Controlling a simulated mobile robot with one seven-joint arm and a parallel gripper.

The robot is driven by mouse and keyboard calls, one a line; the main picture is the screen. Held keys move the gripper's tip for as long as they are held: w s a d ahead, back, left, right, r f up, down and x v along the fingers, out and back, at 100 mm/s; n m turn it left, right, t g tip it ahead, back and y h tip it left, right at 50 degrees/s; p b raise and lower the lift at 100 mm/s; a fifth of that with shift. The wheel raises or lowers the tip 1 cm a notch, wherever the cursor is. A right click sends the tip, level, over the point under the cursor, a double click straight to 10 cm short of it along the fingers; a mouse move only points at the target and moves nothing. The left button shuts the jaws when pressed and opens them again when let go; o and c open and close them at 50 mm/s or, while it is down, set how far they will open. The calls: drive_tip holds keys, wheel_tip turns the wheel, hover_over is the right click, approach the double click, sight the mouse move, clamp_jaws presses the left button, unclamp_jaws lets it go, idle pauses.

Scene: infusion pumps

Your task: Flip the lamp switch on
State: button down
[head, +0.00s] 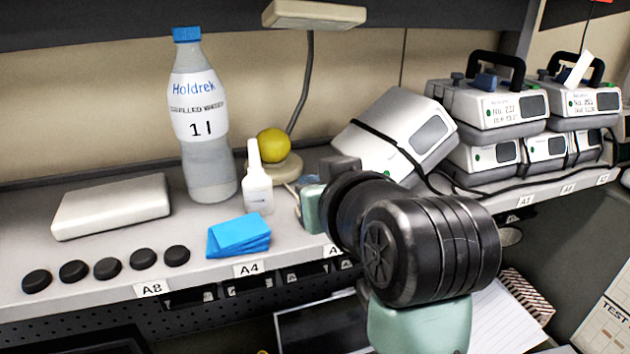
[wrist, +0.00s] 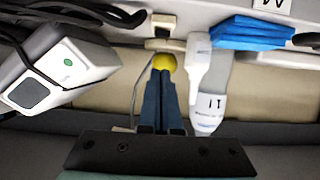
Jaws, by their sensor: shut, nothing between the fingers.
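A beige desk lamp stands at the back of the shelf, with its round base (head: 287,169), a thin curved stem and a flat lamp head (head: 313,14) above. A yellow ball (head: 272,145) sits at the base; the ball also shows in the wrist view (wrist: 164,62). A small beige block (wrist: 163,22), which may be the lamp switch, lies beyond the ball in the wrist view. I cannot tell its position. My gripper (wrist: 163,76) is shut and empty, its fingertips close to the ball in the picture; contact is unclear. My arm hides much of this area in the head view.
A water bottle (head: 208,130) and a small white dropper bottle (head: 257,185) stand left of the lamp. Blue cloths (head: 239,234), a white box (head: 112,206) and several black discs (head: 143,259) lie farther left. A tilted pump (head: 397,135) with a black cable and stacked pumps (head: 492,105) are right.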

drive_tip(key=shift+s+d+f+p, duration=0.1)
drive_tip(key=shift+s+f+p, duration=0.1)
drive_tip(key=shift+f, duration=0.6)
drive_tip(key=shift+s+d+f+p, duration=0.1)
drive_tip(key=shift+f+p, duration=0.05)
drive_tip(key=shift+f, duration=0.6)
